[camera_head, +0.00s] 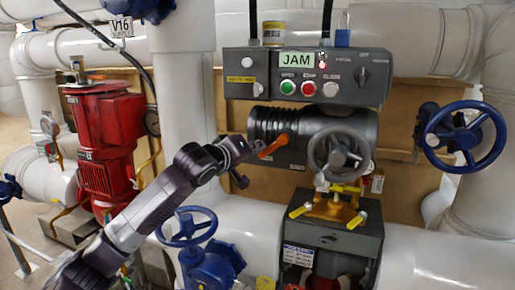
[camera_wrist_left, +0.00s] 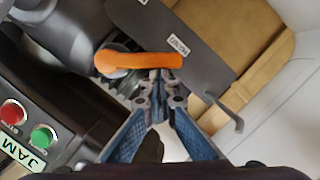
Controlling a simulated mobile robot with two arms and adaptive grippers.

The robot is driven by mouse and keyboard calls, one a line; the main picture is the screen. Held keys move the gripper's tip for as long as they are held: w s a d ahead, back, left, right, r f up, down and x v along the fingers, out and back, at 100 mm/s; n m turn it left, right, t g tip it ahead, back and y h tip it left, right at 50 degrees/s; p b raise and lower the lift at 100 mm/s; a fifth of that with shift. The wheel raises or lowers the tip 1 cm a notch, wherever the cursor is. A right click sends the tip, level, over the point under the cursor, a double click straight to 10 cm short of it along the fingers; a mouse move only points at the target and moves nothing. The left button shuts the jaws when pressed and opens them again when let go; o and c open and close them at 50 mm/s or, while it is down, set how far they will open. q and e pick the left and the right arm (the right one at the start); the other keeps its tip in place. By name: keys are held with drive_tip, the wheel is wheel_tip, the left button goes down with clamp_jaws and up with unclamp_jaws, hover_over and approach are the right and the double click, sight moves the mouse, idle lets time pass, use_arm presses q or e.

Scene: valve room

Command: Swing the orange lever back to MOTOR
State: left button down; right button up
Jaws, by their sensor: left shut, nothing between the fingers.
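The orange lever (camera_head: 273,146) sits on the side of the dark valve actuator (camera_head: 290,128), just right of my left gripper (camera_head: 247,158). In the left wrist view the lever (camera_wrist_left: 138,61) lies nearly level, its round hub at the left and its free end at the right. My left gripper (camera_wrist_left: 160,78) is shut and empty there, with its fingertips right at the lever near the free end. I cannot tell whether they touch it. A small white label (camera_wrist_left: 179,44) beside the free end is too small to read surely. My right gripper is not in view.
A control box (camera_head: 308,77) with a JAM display and green and red buttons hangs above the actuator. A grey handwheel (camera_head: 338,151) is right of the lever. Blue handwheels stand at lower left (camera_head: 187,226) and far right (camera_head: 466,137). A red pump (camera_head: 107,145) is at left.

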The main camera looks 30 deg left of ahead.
sight(280, 156)
use_arm(q)
drive_tip(key=shift+f, duration=0.2)
drive_tip(key=f+n+b, duration=0.1)
drive_tip(key=d+f+n+h+b, duration=0.1)
drive_tip(key=n, duration=0.1)
drive_tip(key=shift+w+d+f+t, duration=0.1)
drive_tip(key=shift+w+t, duration=0.05)
drive_tip(key=shift+t, duration=0.15)
drive_tip(key=n, duration=0.1)
drive_tip(key=d+n, duration=0.1)
drive_tip(key=shift+w+f+n+t, duration=0.15)
drive_tip(key=shift+f+n+t, duration=0.15)
drive_tip(key=shift+f, duration=0.1)
drive_tip(key=shift+w+d+f+n+t+p, duration=0.1)
drive_tip(key=shift+d+f+n+t+p, duration=0.15)
drive_tip(key=shift+d+n, duration=0.35)
drive_tip(key=shift+w+d+f+n+t+p, duration=0.15)
drive_tip(key=shift+d+f+n, duration=0.15)
drive_tip(key=shift+n, duration=0.6)
